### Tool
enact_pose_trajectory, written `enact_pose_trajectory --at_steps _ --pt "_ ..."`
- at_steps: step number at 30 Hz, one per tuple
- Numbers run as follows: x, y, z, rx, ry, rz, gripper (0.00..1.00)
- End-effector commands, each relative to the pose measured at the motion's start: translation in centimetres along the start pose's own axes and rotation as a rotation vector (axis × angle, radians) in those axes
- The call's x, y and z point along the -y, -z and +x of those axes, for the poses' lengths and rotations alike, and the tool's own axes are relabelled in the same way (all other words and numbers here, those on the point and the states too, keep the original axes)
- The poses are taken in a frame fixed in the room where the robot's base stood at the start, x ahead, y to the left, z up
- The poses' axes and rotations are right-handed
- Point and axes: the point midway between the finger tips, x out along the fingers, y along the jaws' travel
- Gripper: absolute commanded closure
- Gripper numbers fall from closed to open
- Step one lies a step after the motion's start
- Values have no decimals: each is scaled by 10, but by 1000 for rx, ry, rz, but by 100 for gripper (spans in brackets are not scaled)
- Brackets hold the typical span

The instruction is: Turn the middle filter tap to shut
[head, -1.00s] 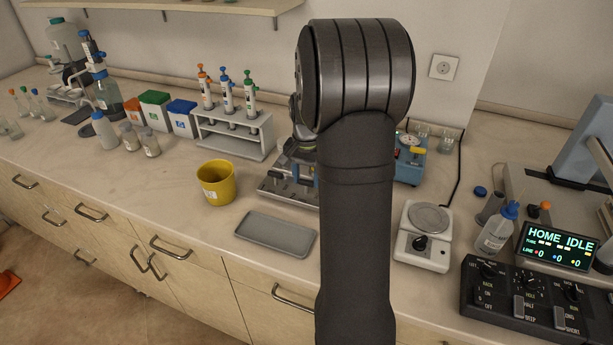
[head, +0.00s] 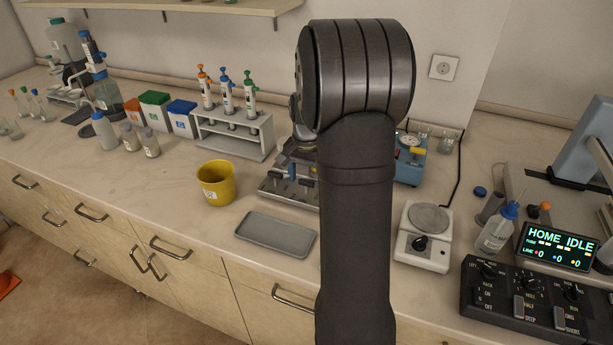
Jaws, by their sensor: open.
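The filter unit (head: 270,188) is a grey metal rack with small taps, on the bench behind my arm. Its right part is hidden by my arm.
A yellow cup (head: 216,183) stands left of the filter unit. A grey tray (head: 275,235) lies in front. A pipette stand (head: 235,137) is behind left. A blue gauge pump (head: 410,160) and a white balance (head: 423,238) stand right.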

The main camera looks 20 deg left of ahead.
Motion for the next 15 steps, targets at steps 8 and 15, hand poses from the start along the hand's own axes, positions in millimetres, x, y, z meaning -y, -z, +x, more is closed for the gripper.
enact_pose_trajectory --at_steps 8,15 --pt "0 0 -16 -2 1 -1 36" --pt "0 1 -72 -4 3 0 36"
